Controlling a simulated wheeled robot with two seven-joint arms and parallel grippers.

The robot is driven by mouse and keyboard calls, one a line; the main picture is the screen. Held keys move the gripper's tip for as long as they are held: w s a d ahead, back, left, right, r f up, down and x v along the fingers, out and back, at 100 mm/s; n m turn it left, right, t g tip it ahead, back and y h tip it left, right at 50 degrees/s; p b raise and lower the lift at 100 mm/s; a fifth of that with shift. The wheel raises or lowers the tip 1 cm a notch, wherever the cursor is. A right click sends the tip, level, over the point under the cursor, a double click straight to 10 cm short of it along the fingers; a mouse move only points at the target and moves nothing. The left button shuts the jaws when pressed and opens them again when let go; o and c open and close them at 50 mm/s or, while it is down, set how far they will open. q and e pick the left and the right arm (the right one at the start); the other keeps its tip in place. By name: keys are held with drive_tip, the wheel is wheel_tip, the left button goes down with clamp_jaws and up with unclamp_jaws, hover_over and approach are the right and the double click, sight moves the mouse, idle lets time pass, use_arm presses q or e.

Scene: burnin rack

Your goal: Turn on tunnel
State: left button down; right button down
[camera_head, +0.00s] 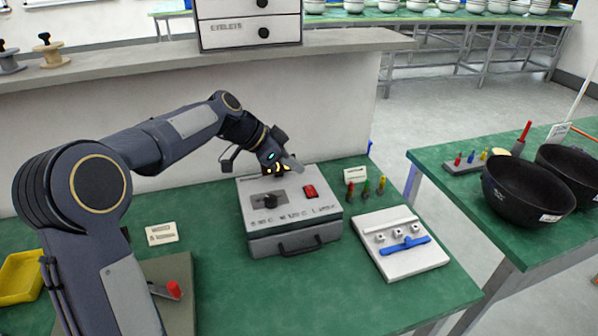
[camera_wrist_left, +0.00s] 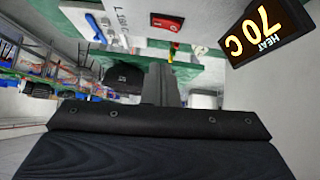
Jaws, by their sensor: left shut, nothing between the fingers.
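The grey box (camera_head: 290,236), which I take to be the tunnel, stands on the green bench in the head view. Its top has a red switch (camera_head: 310,191), a black knob (camera_head: 270,200) and printed marks, and its front has a black handle. My left gripper (camera_head: 293,164) is shut and empty, above the box's back edge and behind the switch, apart from it in the picture. In the left wrist view the shut fingers (camera_wrist_left: 158,85) show below the red switch (camera_wrist_left: 167,22). A dark display (camera_wrist_left: 266,32) there reads "HEAT 70 C". My right gripper is not in view.
Right of the box are several coloured pegs (camera_head: 366,189) and a white board (camera_head: 398,258) with a blue bar. A low wall (camera_head: 150,103) runs behind. A second bench holds black bowls (camera_head: 522,190). A yellow tray (camera_head: 20,275) lies at left.

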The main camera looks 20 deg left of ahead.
use_arm(q)
drive_tip(key=s+v, duration=0.1)
drive_tip(key=v, duration=0.5)
drive_tip(key=shift+d+r, duration=0.25)
drive_tip(key=shift+r, duration=0.1)
